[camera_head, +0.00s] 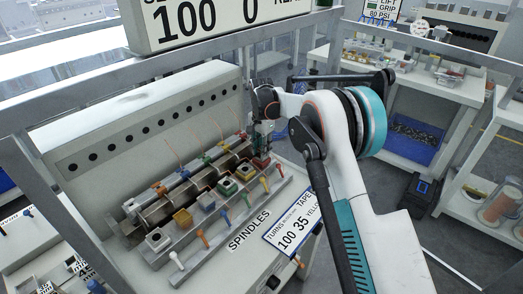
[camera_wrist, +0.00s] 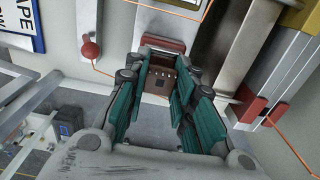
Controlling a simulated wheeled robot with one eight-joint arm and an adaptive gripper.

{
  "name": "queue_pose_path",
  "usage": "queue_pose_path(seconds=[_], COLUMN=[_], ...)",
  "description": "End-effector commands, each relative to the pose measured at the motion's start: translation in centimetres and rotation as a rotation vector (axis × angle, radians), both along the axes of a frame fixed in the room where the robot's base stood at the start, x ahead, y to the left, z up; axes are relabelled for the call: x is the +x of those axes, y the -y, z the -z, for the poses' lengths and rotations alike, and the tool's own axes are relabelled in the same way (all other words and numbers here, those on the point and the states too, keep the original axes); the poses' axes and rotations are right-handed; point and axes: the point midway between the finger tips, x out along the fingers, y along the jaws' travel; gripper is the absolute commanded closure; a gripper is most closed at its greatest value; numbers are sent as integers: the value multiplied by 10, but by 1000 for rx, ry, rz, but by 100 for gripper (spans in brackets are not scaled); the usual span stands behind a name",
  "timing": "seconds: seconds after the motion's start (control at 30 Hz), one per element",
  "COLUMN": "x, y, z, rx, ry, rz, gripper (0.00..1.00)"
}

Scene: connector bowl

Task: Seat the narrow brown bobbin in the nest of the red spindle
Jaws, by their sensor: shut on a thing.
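My gripper (camera_wrist: 161,72) has its teal-padded fingers closed around the sides of the brown bobbin (camera_wrist: 160,80), a small block with a row of marks on its face. The red nest (camera_wrist: 163,44) shows just beyond the bobbin in the wrist view. The bobbin looks close to it or partly over it; I cannot tell whether it is seated. A red knob (camera_wrist: 90,50) sits left of the nest. In the head view my gripper (camera_head: 262,138) is at the far right end of the spindle row, over the red nest (camera_head: 261,162). The bobbin is not clear there.
A red block (camera_wrist: 248,104) and an orange wire are right of my gripper.

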Motion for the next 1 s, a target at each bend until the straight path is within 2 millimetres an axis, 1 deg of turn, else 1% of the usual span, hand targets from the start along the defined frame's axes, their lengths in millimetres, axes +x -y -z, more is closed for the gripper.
queue_pose_path(seconds=[0.17,0.3,0.33,0.4,0.77,0.87,1.0], x=[0,0,0,0,0,0,0], y=[0,0,0,0,0,0,0], z=[-1,2,2,1,0,-6,-23], rx=[0,0,0,0,0,0,0], ry=[0,0,0,0,0,0,0], rz=[0,0,0,0,0,0,0], gripper=[93,93,70,56,56,56,56])
